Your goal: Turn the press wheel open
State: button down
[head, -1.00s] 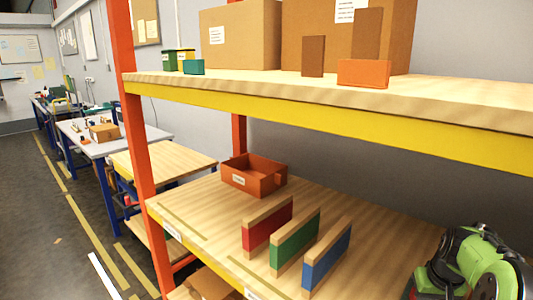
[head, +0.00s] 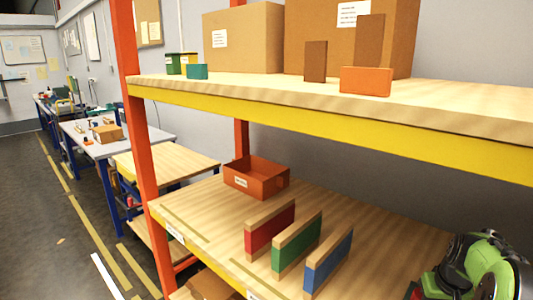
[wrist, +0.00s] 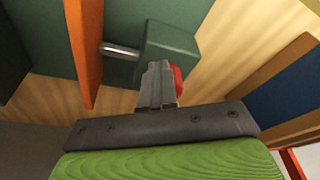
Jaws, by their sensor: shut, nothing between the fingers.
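In the wrist view my gripper (wrist: 157,85) has its two grey fingers together, with nothing between them. A dark green block (wrist: 172,40) with a short metal rod (wrist: 120,50) lies just beyond the fingertips. A rounded red part (wrist: 178,82) shows partly behind the fingers; I cannot tell whether it is the press wheel or whether the fingers touch it. An orange upright bar (wrist: 86,45) stands left of the rod. No press wheel can be clearly made out in the head view, where the fingertips are out of sight and my green and black arm shows at lower right.
The lower shelf (head: 200,205) holds an orange bin (head: 256,180) and red (head: 268,230), green (head: 296,243) and blue (head: 328,260) wood-edged dividers. The upper shelf (head: 460,105) carries cardboard boxes (head: 245,40). An orange post (head: 136,130) stands at left. A blue panel (wrist: 290,88) is right of my gripper.

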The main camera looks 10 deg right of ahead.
jog(key=shift+d+r, duration=0.1)
jog(key=shift+d, duration=0.25)
jog(key=shift+s+a, duration=0.15)
jog(key=shift+s, duration=0.2)
jog(key=p+v, duration=0.2)
jog(key=v, duration=0.1)
jog(key=w+p+v, duration=0.1)
jog(key=p+v, duration=0.1)
jog(key=p, duration=0.1)
jog(key=shift+d+r, duration=0.2)
jog(key=shift+r, duration=0.3)
